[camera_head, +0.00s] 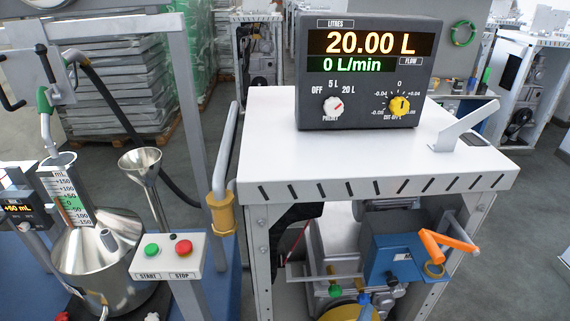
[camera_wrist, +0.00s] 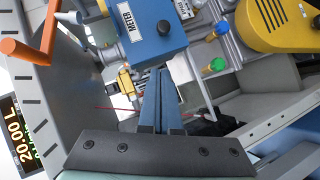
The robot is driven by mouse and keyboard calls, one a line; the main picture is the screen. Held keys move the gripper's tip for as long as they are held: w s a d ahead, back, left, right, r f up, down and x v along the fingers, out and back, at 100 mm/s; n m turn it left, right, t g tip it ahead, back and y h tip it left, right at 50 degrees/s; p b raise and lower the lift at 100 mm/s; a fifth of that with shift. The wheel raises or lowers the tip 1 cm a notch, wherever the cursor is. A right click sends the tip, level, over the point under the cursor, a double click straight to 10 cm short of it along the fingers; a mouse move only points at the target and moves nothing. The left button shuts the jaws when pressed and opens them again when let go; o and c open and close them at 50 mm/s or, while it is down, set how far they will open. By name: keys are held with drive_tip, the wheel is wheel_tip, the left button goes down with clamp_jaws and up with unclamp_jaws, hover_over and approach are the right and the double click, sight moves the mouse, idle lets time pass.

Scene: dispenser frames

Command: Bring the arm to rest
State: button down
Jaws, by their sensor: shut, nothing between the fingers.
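My gripper (camera_wrist: 160,72) is in the wrist view, its two slim blue-grey fingers lying together, shut and empty. The fingertips appear just below the blue box marked METER (camera_wrist: 152,30); I cannot tell whether they touch it. In the head view I cannot make out my gripper for sure. There the blue meter box (camera_head: 392,255) sits under the white cabinet top, with an orange handle (camera_head: 432,246) at its right. The orange handle also shows in the wrist view (camera_wrist: 28,50), at upper left.
The dispenser display (camera_head: 366,44) reads 20.00 L and 0 L/min. It stands on the white cabinet top (camera_head: 285,135). A steel measuring can (camera_head: 95,262), a funnel (camera_head: 140,162) and a START/STOP box (camera_head: 167,255) stand at left.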

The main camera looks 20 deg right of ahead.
drive_tip(key=w+a+r+m+t+y, duration=0.1)
drive_tip(key=w+a+r+t+y, duration=0.1)
drive_tip(key=w+a+r, duration=0.2)
drive_tip(key=w+a+r+m+t+y, duration=0.2)
drive_tip(key=w+a+r, duration=0.2)
drive_tip(key=a+r, duration=0.4)
drive_tip(key=w+a+r+m+t+y, duration=0.2)
drive_tip(key=w+a+r, duration=0.2)
drive_tip(key=r, duration=0.9)
drive_tip(key=shift+w+a+r+y, duration=0.15)
drive_tip(key=shift+a+r, duration=0.05)
drive_tip(key=shift+a, duration=0.45)
drive_tip(key=shift+w+a+r+y, duration=0.15)
drive_tip(key=shift+a, duration=0.5)
drive_tip(key=s+a+r+t+y, duration=0.15)
drive_tip(key=a+r+y, duration=0.25)
drive_tip(key=a+r, duration=0.4)
drive_tip(key=s+r+t+p, duration=0.1)
drive_tip(key=s+r+t, duration=0.4)
drive_tip(key=r, duration=0.9)
drive_tip(key=s+r+t+p, duration=0.2)
drive_tip(key=s+r+t, duration=0.3)
drive_tip(key=r, duration=0.9)
drive_tip(key=s, duration=0.2)
drive_tip(key=shift+s+a+n, duration=0.15)
drive_tip(key=shift+s+n, duration=0.15)
drive_tip(key=shift+s, duration=0.05)
drive_tip(key=shift+f, duration=0.1)
